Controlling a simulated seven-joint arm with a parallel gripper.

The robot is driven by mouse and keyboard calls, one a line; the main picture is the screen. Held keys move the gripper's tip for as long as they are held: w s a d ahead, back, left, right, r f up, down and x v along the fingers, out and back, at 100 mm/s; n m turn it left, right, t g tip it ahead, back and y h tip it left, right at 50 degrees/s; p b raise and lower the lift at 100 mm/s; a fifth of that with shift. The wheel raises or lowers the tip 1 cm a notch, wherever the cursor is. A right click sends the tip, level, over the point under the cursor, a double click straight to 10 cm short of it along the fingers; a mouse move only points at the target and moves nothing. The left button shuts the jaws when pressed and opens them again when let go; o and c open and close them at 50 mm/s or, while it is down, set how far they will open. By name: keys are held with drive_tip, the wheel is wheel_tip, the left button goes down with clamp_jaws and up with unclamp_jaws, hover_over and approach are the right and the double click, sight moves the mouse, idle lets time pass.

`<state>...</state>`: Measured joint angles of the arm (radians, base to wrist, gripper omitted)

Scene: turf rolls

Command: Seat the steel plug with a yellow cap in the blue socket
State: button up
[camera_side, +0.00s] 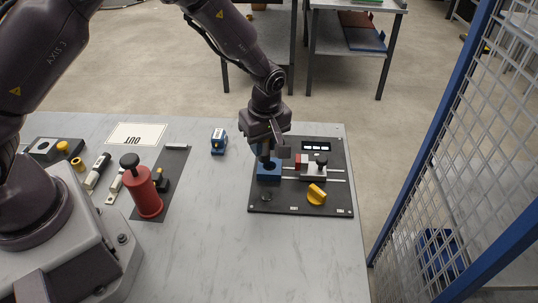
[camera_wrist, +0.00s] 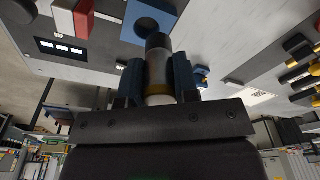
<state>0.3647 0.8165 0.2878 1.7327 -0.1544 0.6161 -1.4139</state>
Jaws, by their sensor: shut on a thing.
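My gripper (camera_wrist: 158,72) is shut on a plug (camera_wrist: 156,66) held between its two blue fingers in the wrist view. The plug has a dark tip, a grey steel body, a yellow-brown band and a pale end near the palm. The blue socket (camera_wrist: 135,13), a block with a round hole, lies just beyond the tip, and the tip overlaps its edge in the picture. In the side view my gripper (camera_side: 268,154) is over the blue socket (camera_side: 268,175) on the dark board. The plug is hard to make out there; I cannot tell whether it touches the socket.
The dark board (camera_side: 285,206) also carries a red-and-white clamp block (camera_side: 312,172) with a black knob and a yellow knob (camera_side: 316,195). A small blue part (camera_side: 218,141) stands left of it. A red cylinder (camera_side: 147,195) and several loose parts lie farther left.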

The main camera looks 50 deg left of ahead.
sight(269, 156)
drive_tip(key=shift+w+f, duration=0.55)
drive_tip(key=shift+f, duration=0.05)
drive_tip(key=shift+w+d+f, duration=0.1)
drive_tip(key=shift+w+f, duration=0.1)
drive_tip(key=shift+f, duration=1.55)
drive_tip(key=shift+f, duration=0.15)
drive_tip(key=o, duration=1)
drive_tip(key=shift+c, duration=0.2)
